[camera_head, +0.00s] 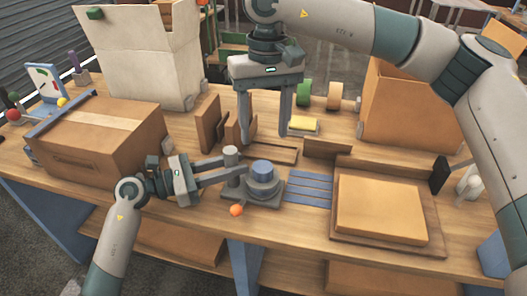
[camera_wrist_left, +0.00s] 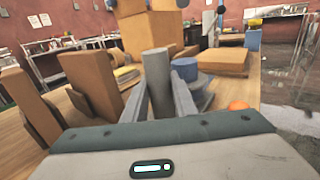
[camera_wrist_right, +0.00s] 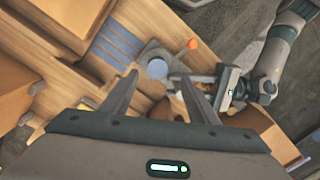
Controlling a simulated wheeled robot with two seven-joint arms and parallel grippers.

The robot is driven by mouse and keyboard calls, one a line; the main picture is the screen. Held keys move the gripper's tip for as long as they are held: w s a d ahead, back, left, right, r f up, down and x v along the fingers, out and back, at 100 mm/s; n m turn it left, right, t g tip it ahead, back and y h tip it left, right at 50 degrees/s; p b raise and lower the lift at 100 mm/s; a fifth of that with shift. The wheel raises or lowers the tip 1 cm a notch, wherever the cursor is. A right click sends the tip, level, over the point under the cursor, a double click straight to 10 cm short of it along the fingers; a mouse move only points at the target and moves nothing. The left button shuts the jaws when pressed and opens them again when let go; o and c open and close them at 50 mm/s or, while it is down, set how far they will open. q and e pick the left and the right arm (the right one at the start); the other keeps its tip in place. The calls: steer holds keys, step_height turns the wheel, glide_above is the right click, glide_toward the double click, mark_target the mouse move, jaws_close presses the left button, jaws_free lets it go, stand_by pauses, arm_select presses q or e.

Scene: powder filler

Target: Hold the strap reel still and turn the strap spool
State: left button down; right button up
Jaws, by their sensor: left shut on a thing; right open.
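The strap reel is a grey base (camera_head: 268,199) with an upright grey post (camera_head: 231,155) on its left side. The strap spool, a stepped grey round piece with a blue top (camera_head: 262,166), sits on the base to the right of the post. My left gripper (camera_head: 236,172) is shut on the post, which stands between its fingers in the left wrist view (camera_wrist_left: 157,70). My right gripper (camera_head: 264,138) is open and empty, fingers down, above and behind the spool. In the right wrist view the blue top (camera_wrist_right: 157,68) shows beyond its fingertips.
An orange ball (camera_head: 236,210) lies at the reel's front. Blue strips (camera_head: 310,188) and a cardboard stack (camera_head: 380,208) are to the right. A taped carton (camera_head: 100,140) stands left. Brown upright panels (camera_head: 208,122) and a yellow block (camera_head: 304,123) are near my right gripper.

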steer(key=s+d+f+m+g+y, duration=0.3)
steer(key=s+f+m+g+y, duration=0.1)
steer(key=s+f+m+y, duration=0.15)
steer(key=m+t+y, duration=0.5)
steer(key=m+y, duration=0.3)
steer(key=m, duration=0.8)
glide_toward(264, 166)
steer(key=d, duration=0.2)
steer(key=shift+s+a+r+h, duration=0.15)
steer(key=shift+s+r+h, duration=0.05)
steer(key=shift+h, duration=0.05)
steer(key=shift+a, duration=0.1)
steer(key=x, duration=1.1)
steer(key=shift+w+a+f, duration=0.15)
steer(key=shift+a+f, duration=0.05)
steer(key=shift+a, duration=0.15)
steer(key=c, duration=1)
